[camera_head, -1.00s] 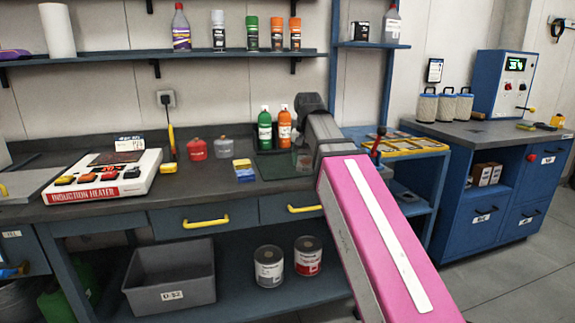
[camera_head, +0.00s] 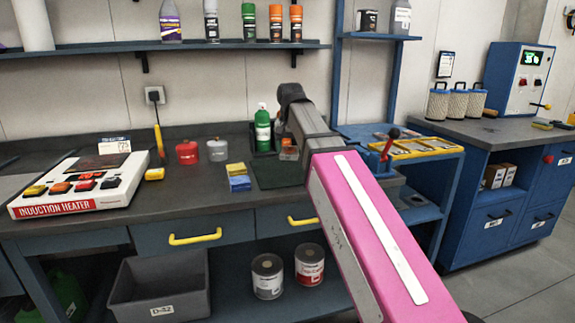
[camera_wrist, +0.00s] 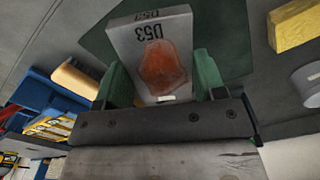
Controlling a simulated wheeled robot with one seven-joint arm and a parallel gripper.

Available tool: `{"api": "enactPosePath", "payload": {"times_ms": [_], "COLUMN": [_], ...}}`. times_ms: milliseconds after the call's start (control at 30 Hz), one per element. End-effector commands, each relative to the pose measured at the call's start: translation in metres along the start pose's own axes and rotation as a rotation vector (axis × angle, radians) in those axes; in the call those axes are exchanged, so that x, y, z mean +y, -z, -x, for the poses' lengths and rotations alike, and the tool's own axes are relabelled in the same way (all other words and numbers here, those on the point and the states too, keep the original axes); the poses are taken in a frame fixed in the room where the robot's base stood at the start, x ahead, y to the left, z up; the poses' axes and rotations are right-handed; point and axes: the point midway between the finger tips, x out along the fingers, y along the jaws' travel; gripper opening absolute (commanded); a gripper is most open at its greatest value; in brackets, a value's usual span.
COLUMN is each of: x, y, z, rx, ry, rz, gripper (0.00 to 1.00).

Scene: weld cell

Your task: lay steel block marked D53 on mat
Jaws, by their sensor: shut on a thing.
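The steel block marked D53 (camera_wrist: 152,50) is pale grey with a rust-orange patch on its face; its lettering appears upside down in the wrist view. My gripper (camera_wrist: 160,88) is shut on it, with a green finger on each side. The dark green mat (camera_wrist: 232,45) lies behind and below the block; I cannot tell whether the two touch. In the head view the mat (camera_head: 275,175) lies on the workbench, partly covered by my arm. My gripper is mostly hidden there.
A yellow-and-blue sponge (camera_head: 238,178) lies left of the mat. A green bottle (camera_head: 263,130) stands at its back edge. A red can (camera_head: 187,152), a grey can (camera_head: 217,150) and the induction heater (camera_head: 75,185) are further left. A brush (camera_wrist: 76,78) shows in the wrist view.

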Motion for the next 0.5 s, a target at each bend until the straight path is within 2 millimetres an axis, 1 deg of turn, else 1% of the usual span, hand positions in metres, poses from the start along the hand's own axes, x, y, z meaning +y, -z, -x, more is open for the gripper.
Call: {"api": "enactPosePath", "payload": {"times_ms": [33, 300, 400, 500], "x": [-0.003, -0.014, -0.016, -0.018], "y": [0.013, 0.057, 0.068, 0.074], "z": [-0.005, -0.033, -0.04, -0.044], "rx": [-0.002, -0.001, 0.0, 0.0], "ry": [-0.001, -0.001, 0.0, 0.0], "rz": [0.0, 0.001, 0.001, 0.001], "gripper": [0.13, 0.13, 0.13, 0.13]}}
